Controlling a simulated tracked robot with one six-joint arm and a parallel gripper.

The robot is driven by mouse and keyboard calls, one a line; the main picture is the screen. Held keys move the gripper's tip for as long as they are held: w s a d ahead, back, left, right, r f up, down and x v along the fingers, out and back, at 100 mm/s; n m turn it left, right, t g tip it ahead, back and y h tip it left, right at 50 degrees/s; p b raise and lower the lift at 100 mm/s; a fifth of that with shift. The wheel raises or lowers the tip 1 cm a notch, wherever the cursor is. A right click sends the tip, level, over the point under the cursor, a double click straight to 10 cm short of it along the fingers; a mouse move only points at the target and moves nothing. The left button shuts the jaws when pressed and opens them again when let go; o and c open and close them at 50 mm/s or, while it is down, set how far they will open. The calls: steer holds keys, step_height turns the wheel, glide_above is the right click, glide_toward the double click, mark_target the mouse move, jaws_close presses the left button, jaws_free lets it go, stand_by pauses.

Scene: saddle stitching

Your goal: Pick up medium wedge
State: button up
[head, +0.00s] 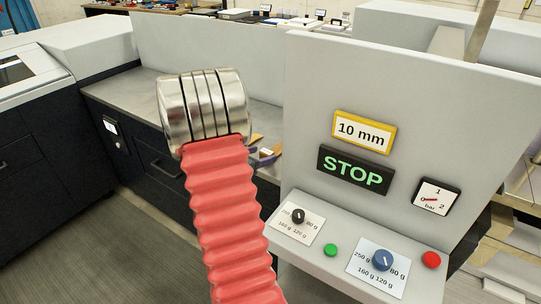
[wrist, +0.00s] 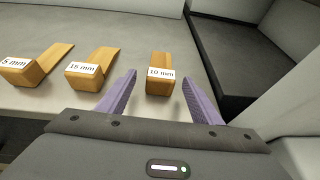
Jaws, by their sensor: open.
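The medium wedge (wrist: 161,83), wooden and labelled 10 mm, lies on the grey shelf in the wrist view. My gripper (wrist: 160,78) is open, with its purple fingertips to the left and right of this wedge in the picture; no contact shows. A 15 mm wedge (wrist: 86,79) lies left of the left finger. Another wedge (wrist: 22,73), labelled 5 mm, lies at the far left. In the head view my red arm hides most of the wedges, and only a bit of the purple gripper (head: 266,160) shows beside it.
A grey control panel (head: 315,90) stands at the right, with a 10 mm sign (head: 363,132), a STOP display (head: 353,171), knobs and buttons. The bare shelf (head: 140,88) extends left.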

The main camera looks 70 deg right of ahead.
mark_target(269, 152)
steer(key=shift+x, duration=2.6)
steer(key=shift+s, duration=0.1)
steer(key=shift+r, duration=0.1)
steer(key=shift+c, duration=0.3)
steer(key=c, duration=1.1)
steer(key=shift+r, duration=0.1)
step_height(269, 152, up, 10)
steer(key=shift+f, duration=0.1)
